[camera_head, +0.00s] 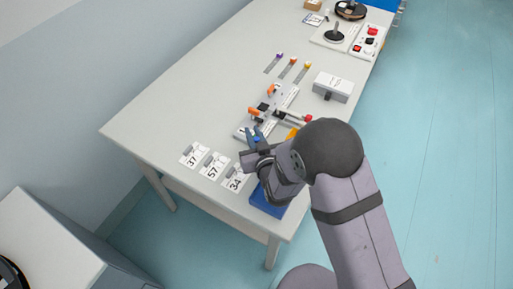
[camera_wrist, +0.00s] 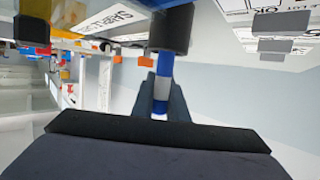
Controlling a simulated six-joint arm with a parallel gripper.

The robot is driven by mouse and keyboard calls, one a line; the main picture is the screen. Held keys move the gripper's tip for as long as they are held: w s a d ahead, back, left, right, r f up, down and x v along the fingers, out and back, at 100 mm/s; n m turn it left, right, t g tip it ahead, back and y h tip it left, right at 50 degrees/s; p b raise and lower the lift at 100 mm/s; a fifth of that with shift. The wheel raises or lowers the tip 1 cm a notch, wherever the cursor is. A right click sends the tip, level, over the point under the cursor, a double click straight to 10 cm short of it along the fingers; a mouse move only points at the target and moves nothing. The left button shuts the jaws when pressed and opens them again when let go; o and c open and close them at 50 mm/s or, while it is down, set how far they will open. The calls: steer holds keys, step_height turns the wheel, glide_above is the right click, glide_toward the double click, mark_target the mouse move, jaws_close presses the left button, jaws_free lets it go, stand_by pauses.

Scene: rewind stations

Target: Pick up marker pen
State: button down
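The marker pen (camera_wrist: 163,70) shows in the wrist view as a slim blue cylinder with a white band and what looks like a wide black end at the top. My gripper (camera_wrist: 161,100) has its two dark fingers close against both sides of the pen, around the white band. The fingers look shut on it. In the head view my gripper (camera_head: 252,148) is over the near part of the table, by the number cards. Blue parts show at its tip, but the pen is not clear there, and my arm hides some of the area.
The long grey table (camera_head: 180,105) carries number cards (camera_head: 213,165), a fixture with orange clamps (camera_head: 280,98), a grey box (camera_head: 333,86) and a red-button panel (camera_head: 368,41). A blue block (camera_head: 268,202) lies beneath my gripper. The table's left part is clear.

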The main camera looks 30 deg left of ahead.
steer(key=shift+r, duration=0.15)
step_height(320, 180, up, 10)
steer(key=b, duration=0.1)
stand_by(1.0)
steer(key=s+a+f+b, duration=0.1)
steer(key=s+f+b, duration=0.1)
steer(key=s, duration=0.5)
steer(key=shift+s+f, duration=0.35)
steer(key=shift+f, duration=0.15)
steer(key=shift+a+f+b, duration=0.1)
steer(key=shift+f+b, duration=0.05)
steer(key=shift+b, duration=0.2)
steer(key=shift+f+b, duration=2.3)
steer(key=shift+f, duration=0.55)
steer(key=shift+f+b, duration=0.45)
steer(key=shift+f, duration=0.05)
